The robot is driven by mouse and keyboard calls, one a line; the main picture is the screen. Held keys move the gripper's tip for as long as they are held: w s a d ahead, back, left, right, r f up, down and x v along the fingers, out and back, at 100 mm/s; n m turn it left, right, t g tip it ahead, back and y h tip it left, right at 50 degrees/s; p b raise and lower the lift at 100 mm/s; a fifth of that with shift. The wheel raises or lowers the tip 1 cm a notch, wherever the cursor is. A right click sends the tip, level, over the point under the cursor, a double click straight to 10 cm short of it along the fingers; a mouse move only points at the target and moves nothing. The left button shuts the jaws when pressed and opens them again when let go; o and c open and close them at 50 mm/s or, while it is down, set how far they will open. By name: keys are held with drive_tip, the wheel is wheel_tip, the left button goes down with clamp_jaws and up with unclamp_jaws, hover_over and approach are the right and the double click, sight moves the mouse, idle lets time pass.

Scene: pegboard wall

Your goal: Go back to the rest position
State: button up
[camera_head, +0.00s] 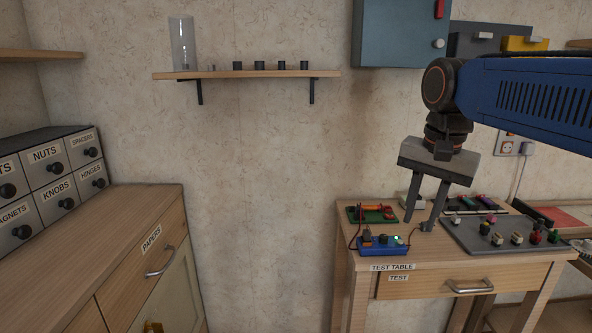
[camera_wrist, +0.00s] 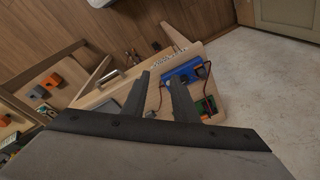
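My gripper (camera_head: 425,203) hangs from the arm, fingers pointing down, above the test table (camera_head: 440,263). Its two dark fingers stand apart with nothing visible between them, and the wrist view also shows the fingers (camera_wrist: 160,90) spread over the table. A blue box (camera_head: 381,246) with red and dark wires and a green light sits at the front left of the table, below and left of the fingertips. A green board (camera_head: 373,214) lies behind it. The blue box shows in the wrist view (camera_wrist: 183,72) beyond the fingers.
A grey mat (camera_head: 470,238) with several small parts covers the table's right side. A blue-grey wall cabinet (camera_head: 400,35) hangs above, near my arm. A shelf (camera_head: 235,74) holds a glass cylinder (camera_head: 182,45) and knobs. Labelled drawers (camera_head: 45,170) stand at left. Bare wall lies between.

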drive_tip(key=s+d+f+n+t, duration=0.1)
drive_tip(key=s+f+n, duration=0.2)
drive_tip(key=s+f, duration=0.4)
drive_tip(key=s+d+f+n+t, duration=0.2)
drive_tip(key=s+f+n, duration=0.2)
drive_tip(key=s+f, duration=0.3)
wheel_tip(320, 180, down, 5)
drive_tip(key=shift+s+d+f, duration=0.2)
drive_tip(key=shift+s+d, duration=0.05)
drive_tip(key=shift+s, duration=0.05)
